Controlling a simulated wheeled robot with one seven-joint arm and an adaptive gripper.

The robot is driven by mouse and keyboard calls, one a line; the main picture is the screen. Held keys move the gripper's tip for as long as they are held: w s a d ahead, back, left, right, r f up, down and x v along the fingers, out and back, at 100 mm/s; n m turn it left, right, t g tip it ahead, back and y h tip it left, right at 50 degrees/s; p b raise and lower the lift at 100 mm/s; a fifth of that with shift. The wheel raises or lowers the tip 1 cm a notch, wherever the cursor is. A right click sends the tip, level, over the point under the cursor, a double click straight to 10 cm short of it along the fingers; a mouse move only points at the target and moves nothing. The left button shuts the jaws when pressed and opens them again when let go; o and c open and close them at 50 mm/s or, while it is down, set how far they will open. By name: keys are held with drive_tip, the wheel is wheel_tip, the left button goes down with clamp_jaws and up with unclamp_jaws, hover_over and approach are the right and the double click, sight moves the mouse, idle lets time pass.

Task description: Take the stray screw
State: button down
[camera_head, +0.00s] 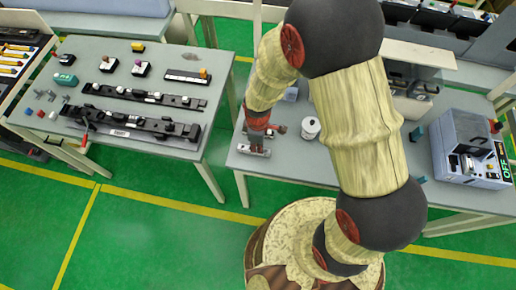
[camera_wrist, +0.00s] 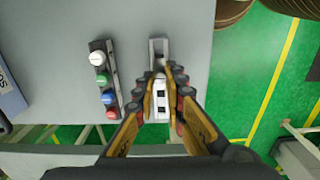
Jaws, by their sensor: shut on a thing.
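The piece sits between the fingers, in line with a narrow grey rail (camera_wrist: 158,48). I cannot tell whether it rests on the rail or is lifted. I cannot identify a screw in either view.
A dark strip with white, green, blue and red round caps (camera_wrist: 105,80) lies left of my gripper. A white spool (camera_head: 310,128) and a grey machine (camera_head: 472,150) stand on the right table. The left table (camera_head: 108,68) holds long black rails (camera_head: 130,124). A gap separates the tables.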

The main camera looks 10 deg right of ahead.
drive_tip(key=shift+r+p, duration=1.7)
drive_tip(key=shift+r, duration=0.75)
